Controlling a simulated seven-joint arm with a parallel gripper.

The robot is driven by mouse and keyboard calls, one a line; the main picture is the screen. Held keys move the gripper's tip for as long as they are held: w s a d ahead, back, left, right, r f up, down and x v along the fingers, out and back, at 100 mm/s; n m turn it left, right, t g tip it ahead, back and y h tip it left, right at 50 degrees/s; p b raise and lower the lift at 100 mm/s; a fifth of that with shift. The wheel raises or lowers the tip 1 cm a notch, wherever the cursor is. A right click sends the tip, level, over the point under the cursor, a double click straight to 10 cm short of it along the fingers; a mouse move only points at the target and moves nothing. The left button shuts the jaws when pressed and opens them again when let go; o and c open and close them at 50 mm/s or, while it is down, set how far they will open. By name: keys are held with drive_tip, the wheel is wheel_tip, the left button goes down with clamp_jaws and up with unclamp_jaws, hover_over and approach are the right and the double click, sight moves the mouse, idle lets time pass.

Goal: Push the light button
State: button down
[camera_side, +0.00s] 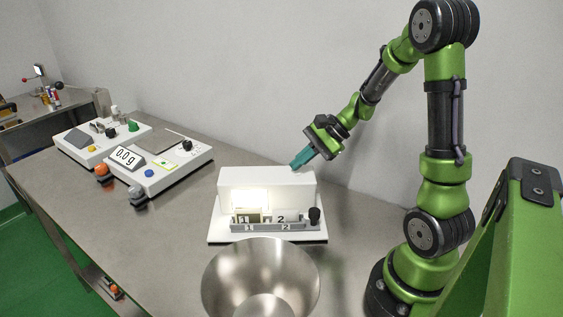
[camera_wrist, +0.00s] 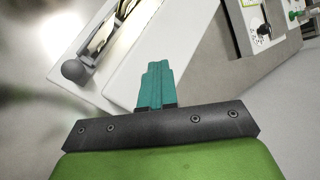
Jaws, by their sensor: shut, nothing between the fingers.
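A white box (camera_side: 266,192) on a white base stands on the table, with a lit opening at its front left and slots marked 1 and 2. A black knob (camera_side: 315,215) sits at its front right. The box also shows in the wrist view (camera_wrist: 150,52), with a dark round knob (camera_wrist: 73,70) at left. My gripper (camera_side: 294,165) points down and left with teal fingers shut and empty, its tips at the box's top right rear. In the wrist view the fingers (camera_wrist: 157,66) overlap the box's edge. I cannot tell whether they touch it. No light button can be clearly picked out.
A shiny metal bowl (camera_side: 261,275) stands in front of the box. A scale (camera_side: 158,172) reading 0.0 g and another white device (camera_side: 90,144) with knobs stand at the left. A grey wall is close behind. Bare table lies between the scale and the box.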

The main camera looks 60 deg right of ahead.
sight(300, 171)
drive_tip(key=shift+r, duration=3.45)
drive_tip(key=shift+s+d+f, duration=0.15)
drive_tip(key=shift+s+f, duration=0.05)
drive_tip(key=shift+f, duration=0.1)
drive_tip(key=shift+s+a+f+n+g+h, duration=0.3)
drive_tip(key=shift+s+f+n+g, duration=0.1)
drive_tip(key=shift+s+f+g, duration=0.15)
drive_tip(key=s+a+r+n+h, duration=0.1)
drive_tip(key=s+a+r+n, duration=0.1)
drive_tip(key=s+a+n, duration=0.1)
drive_tip(key=s+a+r+n+t+h, duration=0.1)
drive_tip(key=s+a+r+n, duration=0.1)
drive_tip(key=a+n, duration=0.4)
drive_tip(key=s+a+r+n+h, duration=0.1)
drive_tip(key=s+a+r+n, duration=0.2)
drive_tip(key=a, duration=0.3)
drive_tip(key=shift+s+a+n, duration=0.25)
drive_tip(key=shift+s+n, duration=0.15)
drive_tip(key=shift+n, duration=0.5)
